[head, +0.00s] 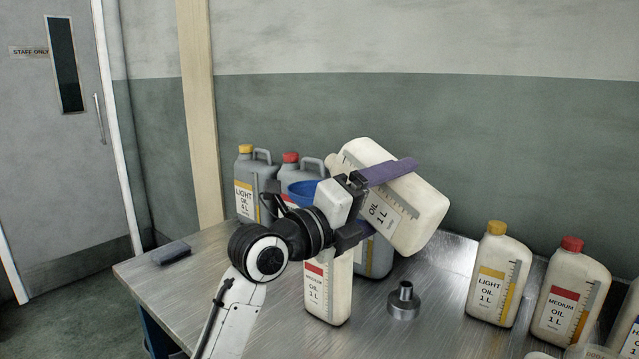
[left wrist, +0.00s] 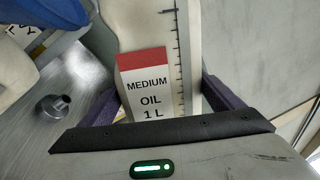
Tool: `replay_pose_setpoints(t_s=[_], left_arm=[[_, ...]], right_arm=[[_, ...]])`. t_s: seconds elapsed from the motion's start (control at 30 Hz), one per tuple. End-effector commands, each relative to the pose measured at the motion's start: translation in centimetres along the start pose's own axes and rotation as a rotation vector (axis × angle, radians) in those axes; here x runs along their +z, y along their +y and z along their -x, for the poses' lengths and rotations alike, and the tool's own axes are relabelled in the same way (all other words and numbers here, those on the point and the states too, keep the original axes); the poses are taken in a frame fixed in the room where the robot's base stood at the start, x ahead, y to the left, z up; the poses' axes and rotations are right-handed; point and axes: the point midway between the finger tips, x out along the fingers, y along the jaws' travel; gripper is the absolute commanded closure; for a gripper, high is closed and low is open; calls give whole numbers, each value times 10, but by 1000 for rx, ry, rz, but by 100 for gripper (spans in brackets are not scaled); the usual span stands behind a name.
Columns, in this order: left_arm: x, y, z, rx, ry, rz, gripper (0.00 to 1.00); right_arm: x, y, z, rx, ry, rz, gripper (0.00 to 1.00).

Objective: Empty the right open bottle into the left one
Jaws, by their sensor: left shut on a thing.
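My left gripper (head: 385,203) is shut on a white medium oil bottle (head: 424,205) and holds it raised and tilted, its neck end up and to the left. Its red-banded label (left wrist: 145,95) fills the middle of the left wrist view, between the purple fingers. A second white medium oil bottle (head: 329,288) stands upright on the table below. A blue funnel (head: 304,190) is above this bottle, partly hidden by my arm. The funnel also shows in the left wrist view (left wrist: 45,14). I cannot see any oil flowing. My right gripper is out of view.
A small grey metal funnel-like part (head: 403,302) stands on the metal table (head: 215,300). Grey jugs (head: 262,172) stand at the back. Capped white bottles (head: 497,275) (head: 570,292) line the right side. A dark block (head: 171,253) lies at the left.

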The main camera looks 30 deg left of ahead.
Motion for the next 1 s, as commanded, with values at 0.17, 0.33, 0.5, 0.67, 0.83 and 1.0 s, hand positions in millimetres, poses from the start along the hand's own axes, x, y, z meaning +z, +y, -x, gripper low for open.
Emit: replay_pose_setpoints(t_s=[0.17,0.33,0.5,0.67,0.83,1.0], left_arm=[[2,-7,0,-4,-4,26,47],[3,-9,0,-5,-6,47,47],[3,-11,0,-4,-7,65,47],[5,-11,0,-4,-8,83,47],[7,-12,-1,-4,-9,100,47],[9,-12,-1,-4,-10,119,47]], right_arm=[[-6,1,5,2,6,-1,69],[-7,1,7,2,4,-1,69],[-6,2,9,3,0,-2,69],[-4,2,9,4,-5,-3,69],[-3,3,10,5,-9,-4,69],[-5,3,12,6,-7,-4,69]])
